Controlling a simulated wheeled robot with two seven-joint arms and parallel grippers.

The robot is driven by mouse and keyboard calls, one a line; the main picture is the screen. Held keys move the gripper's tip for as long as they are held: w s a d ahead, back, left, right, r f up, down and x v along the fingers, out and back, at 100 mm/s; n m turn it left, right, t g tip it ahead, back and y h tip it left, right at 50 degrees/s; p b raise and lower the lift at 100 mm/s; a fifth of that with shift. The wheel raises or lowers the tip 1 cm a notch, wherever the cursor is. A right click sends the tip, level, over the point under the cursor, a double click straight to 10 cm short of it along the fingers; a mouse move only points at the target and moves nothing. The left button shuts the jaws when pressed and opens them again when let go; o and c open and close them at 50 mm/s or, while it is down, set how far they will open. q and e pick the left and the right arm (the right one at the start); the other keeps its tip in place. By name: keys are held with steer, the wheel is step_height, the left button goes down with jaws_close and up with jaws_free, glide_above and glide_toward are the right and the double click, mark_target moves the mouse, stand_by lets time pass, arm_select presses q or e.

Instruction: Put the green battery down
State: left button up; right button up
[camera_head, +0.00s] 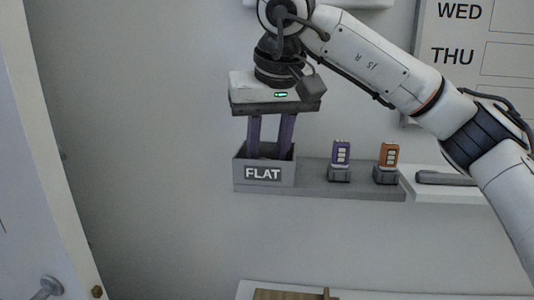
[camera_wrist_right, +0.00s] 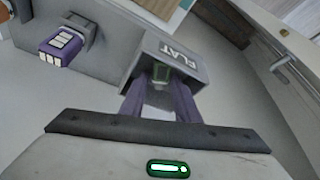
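The green battery (camera_wrist_right: 161,72) shows in the right wrist view, low inside the grey box marked FLAT (camera_wrist_right: 146,46). It lies between the tips of my right gripper (camera_wrist_right: 161,82). In the head view the FLAT box (camera_head: 240,175) stands at the left end of the shelf, and the purple fingers of my right gripper (camera_head: 270,150) reach down into it from above. The box wall hides the fingertips and the battery there. A narrow gap shows between the fingers; I cannot tell whether they press on the battery. My left gripper is in neither view.
A purple battery (camera_head: 341,154) and an orange battery (camera_head: 389,155) stand in grey holders on the shelf (camera_head: 312,187), right of the box. A dark flat bar (camera_head: 446,179) lies farther right. A weekday chart (camera_head: 460,70) hangs on the wall. A white door (camera_head: 35,190) is at left.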

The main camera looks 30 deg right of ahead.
steer(key=p+v, duration=0.2)
steer(key=v, duration=1)
steer(key=shift+f, duration=0.1)
